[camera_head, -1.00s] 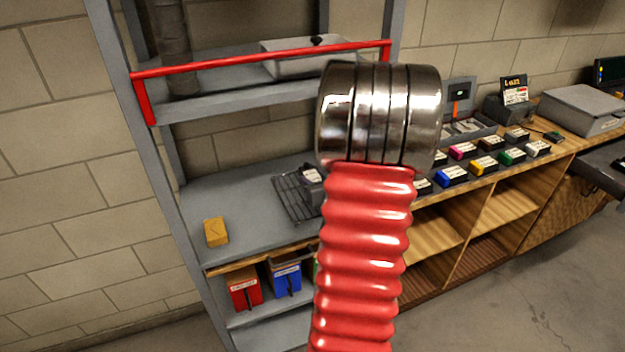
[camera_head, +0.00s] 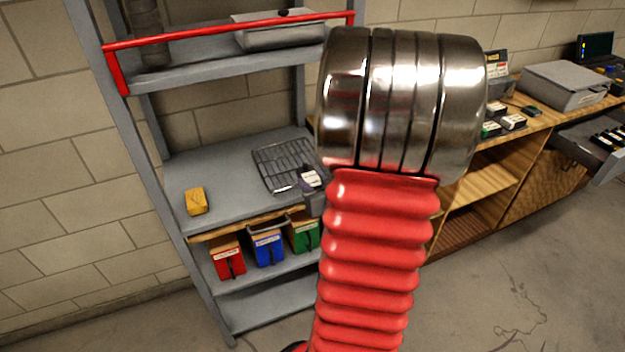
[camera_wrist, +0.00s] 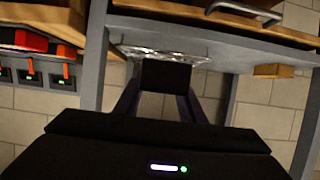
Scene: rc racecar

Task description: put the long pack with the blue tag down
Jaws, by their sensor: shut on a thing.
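A dark pack with a white label (camera_head: 311,178) shows just left of my arm in the head view, in front of the wire rack. In the wrist view the dark end of the pack (camera_wrist: 166,75) sits between the two fingers of my gripper (camera_wrist: 160,98), which is shut on it. The gripper is mostly hidden behind my arm in the head view. No blue tag can be made out. The wire rack (camera_head: 272,160) lies on the grey shelf (camera_head: 222,180); it also shows beyond the pack in the wrist view (camera_wrist: 195,58). I cannot tell whether the pack touches it.
A yellow block (camera_head: 196,201) lies on the shelf's left part. Red (camera_head: 228,262), blue (camera_head: 268,248) and green (camera_head: 306,236) boxes stand underneath. A red bar (camera_head: 230,33) crosses the upper shelf. A wooden bench (camera_head: 535,125) with a grey case (camera_head: 563,85) is at right.

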